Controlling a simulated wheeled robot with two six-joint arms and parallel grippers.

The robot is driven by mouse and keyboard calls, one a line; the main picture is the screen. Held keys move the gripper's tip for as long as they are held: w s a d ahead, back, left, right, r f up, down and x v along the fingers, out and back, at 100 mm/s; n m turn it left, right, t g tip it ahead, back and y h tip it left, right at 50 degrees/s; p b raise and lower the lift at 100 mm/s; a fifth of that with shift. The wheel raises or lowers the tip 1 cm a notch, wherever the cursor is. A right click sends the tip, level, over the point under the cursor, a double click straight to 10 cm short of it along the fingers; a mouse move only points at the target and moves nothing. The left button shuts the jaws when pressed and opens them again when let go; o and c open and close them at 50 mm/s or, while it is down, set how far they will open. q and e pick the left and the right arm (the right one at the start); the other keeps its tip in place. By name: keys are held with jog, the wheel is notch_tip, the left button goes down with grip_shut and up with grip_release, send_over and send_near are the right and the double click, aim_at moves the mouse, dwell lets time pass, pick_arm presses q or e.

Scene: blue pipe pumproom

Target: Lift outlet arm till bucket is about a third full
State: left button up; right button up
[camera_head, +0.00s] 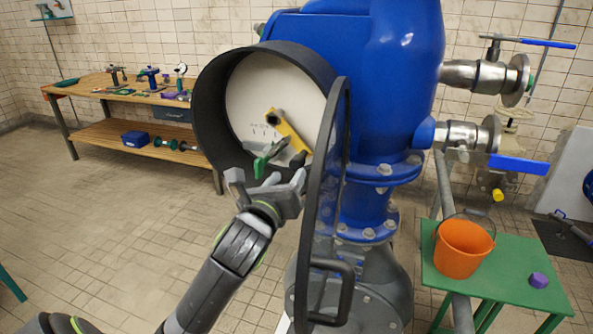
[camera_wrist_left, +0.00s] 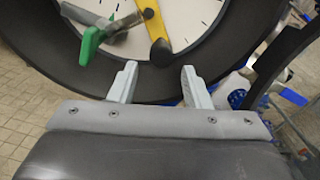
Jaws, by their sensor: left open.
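The orange bucket (camera_head: 463,249) stands upright on a green table, its wire handle raised; its contents cannot be made out. Two metal outlet pipes leave the blue pump on the right. The upper one carries a blue-handled arm (camera_head: 548,43); the lower one has a blue-handled arm (camera_head: 518,164), roughly level. I cannot tell which is the outlet arm. My left gripper (camera_head: 268,180) is open and empty, in front of the round dial's lower rim, far left of the bucket. In the left wrist view its fingers (camera_wrist_left: 159,70) point at the dial housing. My right gripper is not visible.
The dial housing (camera_head: 208,110) holds a yellow pointer (camera_head: 289,133) and a green-handled lever (camera_head: 265,160). Its black-framed cover (camera_head: 331,180) stands open just right of my gripper. The green table (camera_head: 500,281) also bears a purple object (camera_head: 538,280). A wooden workbench (camera_head: 95,90) stands at back left.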

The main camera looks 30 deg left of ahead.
aim_at(295, 166)
pick_arm(q)
jog(key=x, duration=0.5)
jog(key=shift+w+p, duration=0.4)
jog(key=shift+w+a, duration=0.15)
jog(key=shift+w, duration=0.5)
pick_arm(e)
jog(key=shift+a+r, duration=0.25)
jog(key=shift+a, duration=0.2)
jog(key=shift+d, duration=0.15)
